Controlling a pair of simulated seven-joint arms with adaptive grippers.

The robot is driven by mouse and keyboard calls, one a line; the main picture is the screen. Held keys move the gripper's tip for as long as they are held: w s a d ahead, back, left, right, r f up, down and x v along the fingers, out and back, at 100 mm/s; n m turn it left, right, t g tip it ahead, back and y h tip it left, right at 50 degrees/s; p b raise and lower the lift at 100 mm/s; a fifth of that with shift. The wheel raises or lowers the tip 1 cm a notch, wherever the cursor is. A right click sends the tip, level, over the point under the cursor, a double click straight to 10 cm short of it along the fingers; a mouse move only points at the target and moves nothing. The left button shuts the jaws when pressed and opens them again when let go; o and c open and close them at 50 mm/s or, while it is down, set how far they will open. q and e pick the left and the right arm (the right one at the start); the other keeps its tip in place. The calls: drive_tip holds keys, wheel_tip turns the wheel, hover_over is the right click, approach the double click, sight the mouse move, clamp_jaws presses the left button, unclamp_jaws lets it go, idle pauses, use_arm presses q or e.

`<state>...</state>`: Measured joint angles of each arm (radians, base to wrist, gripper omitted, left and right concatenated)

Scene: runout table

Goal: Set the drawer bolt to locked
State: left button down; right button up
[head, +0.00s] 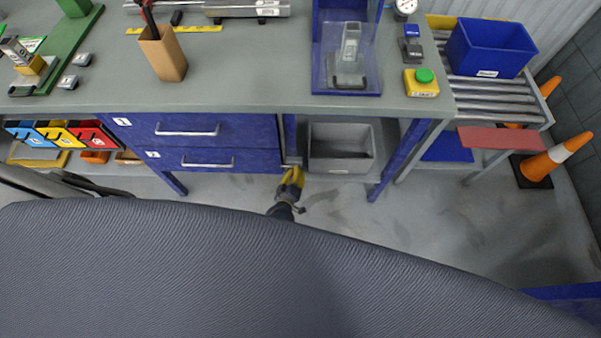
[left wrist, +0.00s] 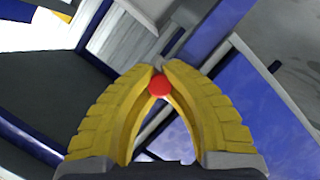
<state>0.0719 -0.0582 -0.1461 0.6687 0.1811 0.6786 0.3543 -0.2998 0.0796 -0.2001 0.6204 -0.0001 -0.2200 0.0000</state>
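The drawer unit has a blue upper drawer 1 (head: 215,129) and a blue lower drawer 2 (head: 215,161), each with a pale bar handle; both look pushed in. My left gripper (head: 295,170) is at the right end of drawer 2, by the table's blue upright. In the left wrist view its yellow fingers (left wrist: 164,70) come together at the tips around a small round red knob (left wrist: 159,87), seemingly the bolt's. A grey metal piece shows just beyond the tips. The bolt body is mostly hidden, and its position cannot be told. My right gripper is not in view.
A grey bin (head: 340,164) sits on the shelf right of the drawers. The worktop (head: 255,90) above carries a brown holder (head: 162,53) and a yellow box with a green button (head: 421,82). A roller stand and orange cones are at the right. Floor below is clear.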

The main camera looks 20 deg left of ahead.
use_arm(q)
drive_tip(key=shift+s+a+f, duration=0.1)
drive_tip(key=shift+s+a, duration=0.2)
drive_tip(key=shift+a, duration=0.4)
drive_tip(key=shift+s+a+f, duration=0.1)
drive_tip(key=shift+s+a, duration=0.2)
drive_tip(key=shift+a, duration=0.4)
drive_tip(key=c, duration=1.2)
unclamp_jaws()
drive_tip(key=shift+w+r, duration=0.1)
drive_tip(key=v, duration=1.2)
drive_tip(key=shift+r, duration=0.15)
